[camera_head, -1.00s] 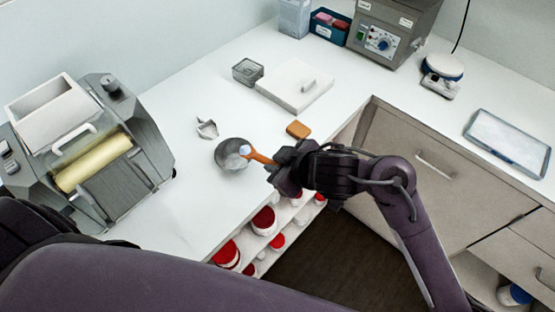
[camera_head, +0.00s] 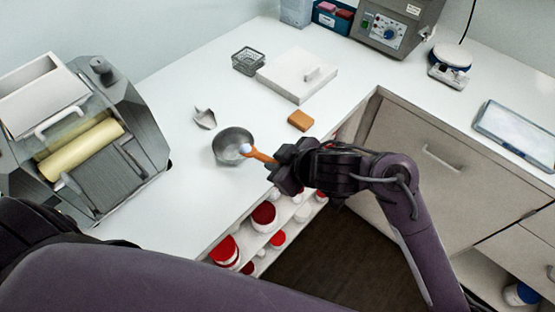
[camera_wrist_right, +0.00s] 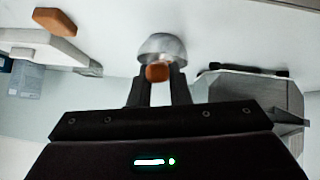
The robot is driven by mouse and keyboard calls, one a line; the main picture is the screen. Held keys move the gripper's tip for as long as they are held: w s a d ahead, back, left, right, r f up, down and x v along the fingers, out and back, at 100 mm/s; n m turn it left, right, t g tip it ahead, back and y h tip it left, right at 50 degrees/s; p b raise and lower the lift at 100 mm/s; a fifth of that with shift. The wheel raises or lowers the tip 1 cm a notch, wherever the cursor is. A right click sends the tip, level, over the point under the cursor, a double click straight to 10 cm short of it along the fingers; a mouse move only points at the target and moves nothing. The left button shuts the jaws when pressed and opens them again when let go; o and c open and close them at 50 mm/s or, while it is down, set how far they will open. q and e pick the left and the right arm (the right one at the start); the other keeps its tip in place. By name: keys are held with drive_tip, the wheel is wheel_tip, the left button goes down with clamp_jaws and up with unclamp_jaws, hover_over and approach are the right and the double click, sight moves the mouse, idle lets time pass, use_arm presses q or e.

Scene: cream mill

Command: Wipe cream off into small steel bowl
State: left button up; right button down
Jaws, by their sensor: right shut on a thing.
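The small steel bowl (camera_head: 226,136) stands on the white counter, left of my right gripper. My right gripper (camera_head: 277,168) is shut on the orange handle of a spatula (camera_head: 262,156). The spatula's whitish head is over the bowl's right rim; I cannot tell whether it touches. In the right wrist view, the handle's end (camera_wrist_right: 157,72) shows between the fingers, with the bowl (camera_wrist_right: 163,45) behind it. My left arm crosses the lower left of the head view, but its gripper is out of view.
A mill with a yellowish roller (camera_head: 82,148) stands at the left. A small metal scoop-like piece (camera_head: 205,118), a tan block (camera_head: 300,120), a white lidded box (camera_head: 290,78) and a wire basket (camera_head: 247,60) are near the bowl. Red-lidded jars (camera_head: 264,215) sit on shelves below the counter edge.

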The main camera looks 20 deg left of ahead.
drive_tip(key=shift+f, duration=0.45)
idle(0.4)
drive_tip(key=shift+s+d, duration=0.1)
drive_tip(key=shift+d, duration=0.2)
idle(1.0)
wheel_tip(320, 180, up, 6)
drive_tip(key=p, duration=0.7)
drive_tip(key=shift+r, duration=0.1)
idle(0.7)
